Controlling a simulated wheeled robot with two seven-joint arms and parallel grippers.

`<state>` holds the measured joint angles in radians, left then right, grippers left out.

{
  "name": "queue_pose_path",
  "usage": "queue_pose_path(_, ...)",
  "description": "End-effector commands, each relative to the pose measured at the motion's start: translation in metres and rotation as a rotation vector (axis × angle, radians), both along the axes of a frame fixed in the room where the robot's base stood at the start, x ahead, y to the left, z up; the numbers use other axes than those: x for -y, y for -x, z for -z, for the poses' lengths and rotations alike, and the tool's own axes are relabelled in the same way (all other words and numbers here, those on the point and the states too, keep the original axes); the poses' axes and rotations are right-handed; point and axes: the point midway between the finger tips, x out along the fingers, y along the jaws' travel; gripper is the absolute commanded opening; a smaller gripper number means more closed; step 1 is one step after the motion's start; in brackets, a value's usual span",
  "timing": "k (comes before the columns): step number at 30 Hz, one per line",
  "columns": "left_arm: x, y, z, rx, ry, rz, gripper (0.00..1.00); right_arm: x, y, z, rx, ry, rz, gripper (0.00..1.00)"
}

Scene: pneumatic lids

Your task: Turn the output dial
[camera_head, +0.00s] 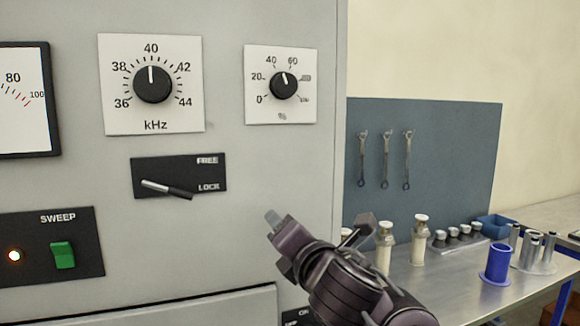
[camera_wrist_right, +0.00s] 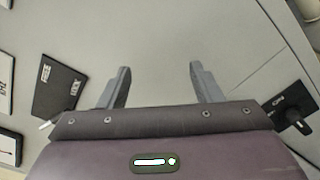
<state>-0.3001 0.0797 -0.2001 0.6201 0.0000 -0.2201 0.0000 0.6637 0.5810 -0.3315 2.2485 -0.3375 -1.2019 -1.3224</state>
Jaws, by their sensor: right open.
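A small black dial (camera_head: 284,86) with a white pointer line sits on a white plate at the upper right of the grey cabinet. Its scale runs from 0 past 60, and the pointer is tilted slightly left of straight up, between 40 and 60. A larger black kHz dial (camera_head: 152,84) sits to its left, pointing near 40. My right gripper (camera_head: 276,222) is below the small dial, in front of the cabinet face. In the right wrist view its two fingers (camera_wrist_right: 157,76) are apart with nothing between them. My left gripper does not show.
The FREE/LOCK plate (camera_head: 180,175) carries a lever slanting toward LOCK. A SWEEP panel (camera_head: 52,247) with a green switch is lower left. A dark plate with a black knob (camera_wrist_right: 292,116) shows in the wrist view. A metal bench (camera_head: 440,284) with fittings stands at right.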

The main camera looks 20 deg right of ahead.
Motion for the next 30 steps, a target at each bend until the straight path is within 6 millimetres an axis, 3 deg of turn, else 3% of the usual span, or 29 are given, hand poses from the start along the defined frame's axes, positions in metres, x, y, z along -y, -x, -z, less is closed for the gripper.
queue_pose_path(1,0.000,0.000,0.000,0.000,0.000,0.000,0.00,0.003,0.001,-0.038,0.086,0.133,0.001,0.59)
queue_pose_path(3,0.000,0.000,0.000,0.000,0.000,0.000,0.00,0.005,0.006,-0.083,0.187,0.326,0.009,0.59)
queue_pose_path(6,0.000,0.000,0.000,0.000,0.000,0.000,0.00,0.009,0.017,-0.136,0.304,0.563,0.047,0.59)
queue_pose_path(10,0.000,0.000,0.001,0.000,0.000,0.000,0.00,0.015,0.032,-0.184,0.399,0.783,0.104,0.59)
queue_pose_path(12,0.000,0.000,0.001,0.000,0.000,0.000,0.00,0.016,0.037,-0.199,0.427,0.855,0.125,0.59)
queue_pose_path(17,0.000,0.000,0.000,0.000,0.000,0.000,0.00,0.018,0.037,-0.212,0.447,0.916,0.144,0.59)
queue_pose_path(30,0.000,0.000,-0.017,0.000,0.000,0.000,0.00,0.014,-0.020,-0.238,0.445,0.910,0.143,0.59)
